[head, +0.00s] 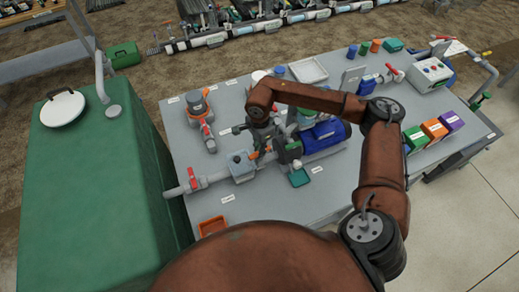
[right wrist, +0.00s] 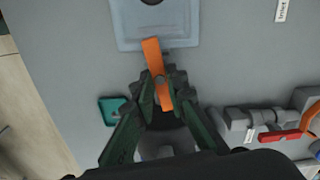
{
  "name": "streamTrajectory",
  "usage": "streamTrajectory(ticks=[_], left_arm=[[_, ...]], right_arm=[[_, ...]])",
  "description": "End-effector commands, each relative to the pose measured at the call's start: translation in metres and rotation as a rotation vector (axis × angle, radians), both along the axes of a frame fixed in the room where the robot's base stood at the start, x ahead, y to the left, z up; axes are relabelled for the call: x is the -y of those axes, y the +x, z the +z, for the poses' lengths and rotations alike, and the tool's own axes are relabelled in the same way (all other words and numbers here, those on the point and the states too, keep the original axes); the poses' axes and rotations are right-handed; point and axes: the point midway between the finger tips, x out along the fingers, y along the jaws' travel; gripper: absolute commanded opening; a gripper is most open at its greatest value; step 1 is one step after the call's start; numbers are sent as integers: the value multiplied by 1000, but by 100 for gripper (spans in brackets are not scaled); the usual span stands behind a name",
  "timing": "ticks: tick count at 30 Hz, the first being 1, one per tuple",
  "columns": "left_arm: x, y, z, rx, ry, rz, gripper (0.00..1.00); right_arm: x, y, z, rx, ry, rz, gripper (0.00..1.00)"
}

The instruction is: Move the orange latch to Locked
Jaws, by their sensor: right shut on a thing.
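The orange latch (right wrist: 154,62) shows in the right wrist view at the edge of a pale blue-grey box (right wrist: 122,30). It also shows in the head view (head: 254,155), small, beside the same box (head: 240,170). My right gripper (right wrist: 163,92) is shut on the lower part of the latch, with a finger on either side. In the head view my right gripper (head: 263,143) is over the middle of the bench, partly hidden by its own wrist. The latch's pivot and any Locked marking cannot be made out. My left gripper is not in view.
The blue pump (head: 325,138) lies right of the gripper. A small green tray (head: 299,178) is in front of it. A red-handled valve (head: 193,180) is on the pipe at left. An orange tray (head: 212,226) sits near the front. The green tank (head: 95,175) stands left.

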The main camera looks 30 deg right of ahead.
Motion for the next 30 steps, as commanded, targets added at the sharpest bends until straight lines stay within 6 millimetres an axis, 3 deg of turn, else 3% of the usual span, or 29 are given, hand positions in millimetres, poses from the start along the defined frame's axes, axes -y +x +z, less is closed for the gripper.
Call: streamTrajectory(ticks=[12, 29, 30], left_arm=[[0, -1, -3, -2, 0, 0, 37], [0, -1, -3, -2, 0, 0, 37], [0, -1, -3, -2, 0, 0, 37]], right_arm=[[0, 0, 0, 1, 0, -188, 0], [0, 0, 1, 1, 0, -216, 0], [0, 0, 1, 1, 0, -216, 16]])
